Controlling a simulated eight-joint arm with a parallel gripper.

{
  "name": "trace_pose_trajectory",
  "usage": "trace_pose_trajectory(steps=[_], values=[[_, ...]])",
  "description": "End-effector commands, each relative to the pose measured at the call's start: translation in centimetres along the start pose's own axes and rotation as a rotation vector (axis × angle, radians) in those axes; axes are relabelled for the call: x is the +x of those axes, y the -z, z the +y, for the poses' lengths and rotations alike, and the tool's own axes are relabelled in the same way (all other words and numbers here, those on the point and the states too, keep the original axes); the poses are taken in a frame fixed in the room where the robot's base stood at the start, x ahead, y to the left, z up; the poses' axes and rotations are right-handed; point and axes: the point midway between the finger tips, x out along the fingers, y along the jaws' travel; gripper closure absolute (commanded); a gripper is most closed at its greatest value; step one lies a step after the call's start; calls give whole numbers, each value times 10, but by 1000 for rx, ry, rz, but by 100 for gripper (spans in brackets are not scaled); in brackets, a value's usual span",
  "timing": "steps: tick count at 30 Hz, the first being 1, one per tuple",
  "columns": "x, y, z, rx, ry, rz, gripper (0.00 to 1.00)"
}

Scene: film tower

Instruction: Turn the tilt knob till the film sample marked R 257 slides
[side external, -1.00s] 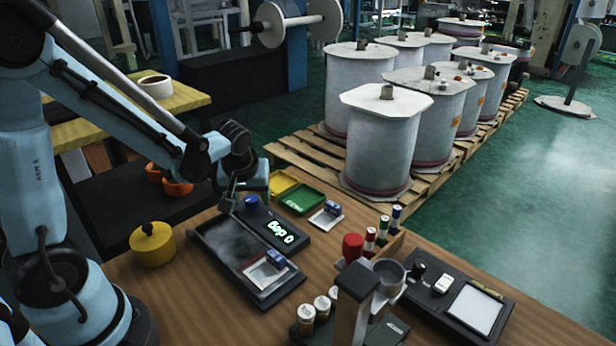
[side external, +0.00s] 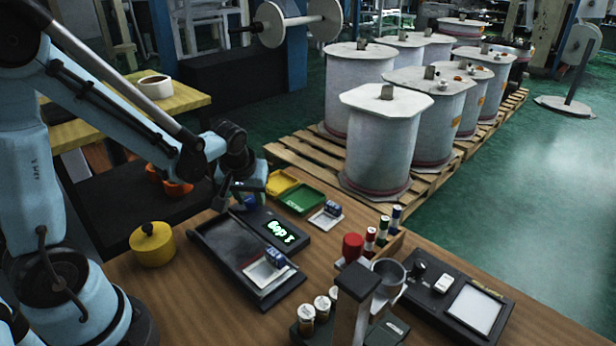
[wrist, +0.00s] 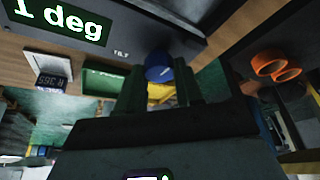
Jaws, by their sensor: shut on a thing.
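My gripper (side external: 243,192) is shut on the blue tilt knob (wrist: 158,67), at the far end of the black tilt device. In the wrist view the knob shows between my two fingers (wrist: 160,88). The green display (wrist: 60,18) reads 1 deg; it also glows in the side view (side external: 279,233). A white film sample with a blue block (side external: 274,260) lies at the near lower end of the dark ramp plate (side external: 225,238). Its marking is too small to read, so I cannot tell whether it is R 257.
Another sample with a blue block (side external: 330,211) lies on the table beyond the device, near green (side external: 303,198) and yellow (side external: 279,182) trays. A yellow pot (side external: 152,245) stands left. Red and white cylinders, a cup stand (side external: 355,300) and a black tray (side external: 440,307) stand right.

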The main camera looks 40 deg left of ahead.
Motion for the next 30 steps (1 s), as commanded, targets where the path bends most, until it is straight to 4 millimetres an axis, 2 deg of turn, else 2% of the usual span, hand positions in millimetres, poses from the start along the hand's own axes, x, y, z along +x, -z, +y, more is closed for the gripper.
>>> trace_pose_trajectory(steps=[30], values=[[1,3,-6,849,-354,-1,95]])
